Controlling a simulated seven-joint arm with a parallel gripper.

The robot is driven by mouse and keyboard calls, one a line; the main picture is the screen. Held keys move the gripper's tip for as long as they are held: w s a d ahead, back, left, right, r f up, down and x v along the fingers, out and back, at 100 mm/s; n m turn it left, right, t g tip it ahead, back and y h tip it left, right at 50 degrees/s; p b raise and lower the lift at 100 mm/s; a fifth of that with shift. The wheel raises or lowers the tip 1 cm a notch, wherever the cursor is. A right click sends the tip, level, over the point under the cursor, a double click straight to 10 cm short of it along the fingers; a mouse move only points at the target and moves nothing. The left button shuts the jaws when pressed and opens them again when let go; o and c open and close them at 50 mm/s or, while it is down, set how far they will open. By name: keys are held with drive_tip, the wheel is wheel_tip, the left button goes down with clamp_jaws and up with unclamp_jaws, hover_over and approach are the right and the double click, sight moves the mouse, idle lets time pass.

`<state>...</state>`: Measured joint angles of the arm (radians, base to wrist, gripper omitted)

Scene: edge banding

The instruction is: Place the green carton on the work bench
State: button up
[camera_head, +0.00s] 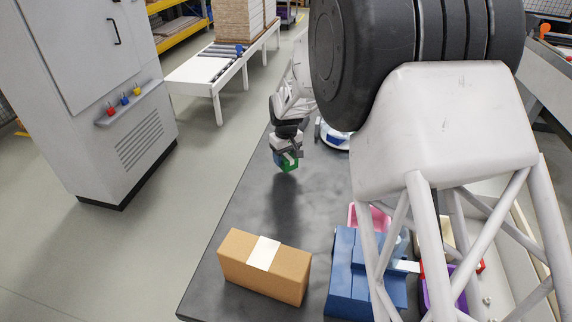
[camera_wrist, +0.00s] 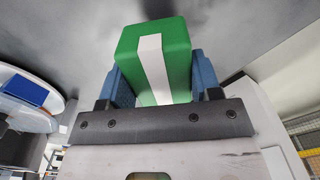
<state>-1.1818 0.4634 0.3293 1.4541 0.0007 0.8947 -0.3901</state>
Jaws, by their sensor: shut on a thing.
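The green carton (camera_wrist: 178,45), with a white stripe down its face, is between the two blue fingers of my gripper (camera_wrist: 160,88) in the wrist view. My gripper is shut on it. In the head view, my gripper (camera_head: 287,158) points down with the green carton (camera_head: 289,166) at its tip. It is over the dark grey work bench (camera_head: 225,282), toward its far left edge. A dark patch lies on the bench top below the carton. I cannot tell the exact gap between the carton and the bench.
A brown cardboard box (camera_head: 240,266) lies at the near left of the bench. A blue box-shaped thing (camera_head: 345,285), a pink bin (camera_head: 372,217) and a purple bin (camera_head: 440,292) are to its right. A white round thing (camera_head: 333,138) is beside my gripper. The bench middle is clear.

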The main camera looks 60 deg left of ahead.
sight(286, 155)
idle(0.3)
drive_tip(key=shift+f, duration=1.8)
drive_tip(key=o, duration=0.9)
drive_tip(key=shift+f, duration=0.1)
drive_tip(key=shift+o, duration=0.2)
wheel_tip(286, 155, up, 12)
drive_tip(key=shift+r, duration=0.15)
